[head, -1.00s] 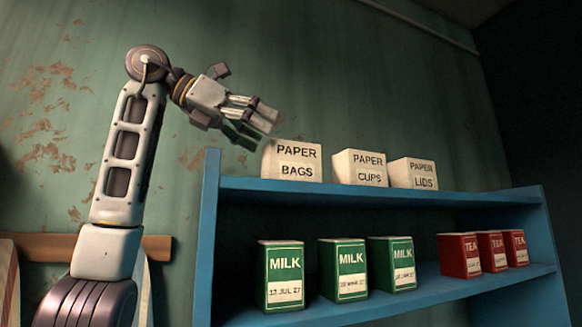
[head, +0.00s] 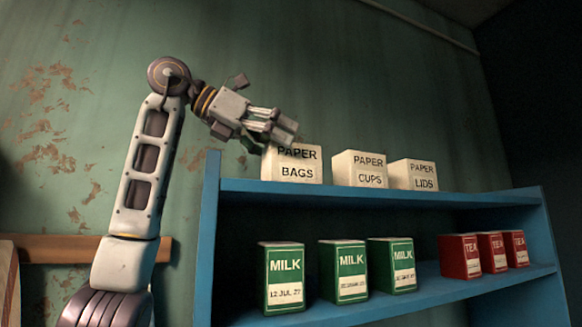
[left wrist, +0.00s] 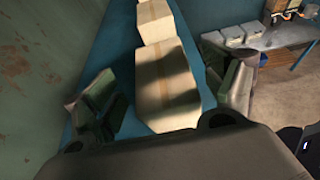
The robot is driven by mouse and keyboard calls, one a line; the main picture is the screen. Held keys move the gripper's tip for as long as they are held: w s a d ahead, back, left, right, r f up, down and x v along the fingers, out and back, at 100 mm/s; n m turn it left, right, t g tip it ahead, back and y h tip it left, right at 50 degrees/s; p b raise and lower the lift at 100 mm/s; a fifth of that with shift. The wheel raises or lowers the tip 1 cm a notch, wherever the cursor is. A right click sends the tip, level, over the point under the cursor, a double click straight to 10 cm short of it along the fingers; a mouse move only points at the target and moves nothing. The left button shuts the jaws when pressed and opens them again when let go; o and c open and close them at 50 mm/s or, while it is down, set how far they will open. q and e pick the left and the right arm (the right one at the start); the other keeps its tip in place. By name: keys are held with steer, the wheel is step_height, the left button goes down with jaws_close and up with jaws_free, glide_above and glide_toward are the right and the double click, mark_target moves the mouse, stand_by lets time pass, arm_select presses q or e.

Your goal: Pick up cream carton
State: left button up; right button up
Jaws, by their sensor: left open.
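No carton with a readable cream label shows. Three green cartons marked MILK, the left (head: 284,277), middle (head: 343,271) and right (head: 391,265), stand upright on the lower shelf. My left gripper (head: 270,135) is open at the upper left of the PAPER BAGS box (head: 292,164) and overlaps its top edge in the head view. In the left wrist view a pale taped box (left wrist: 166,88) lies between the spread green-padded fingers. I cannot tell whether they touch it. My right gripper is not in view.
Several red TEA cartons (head: 459,256) stand at the lower right. A worn green wall is behind. The wrist view shows a bench (left wrist: 262,45) and floor.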

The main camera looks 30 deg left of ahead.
mark_target(291, 149)
arm_select(q)
steer(key=shift+x, duration=1.6)
steer(key=c, duration=1.2)
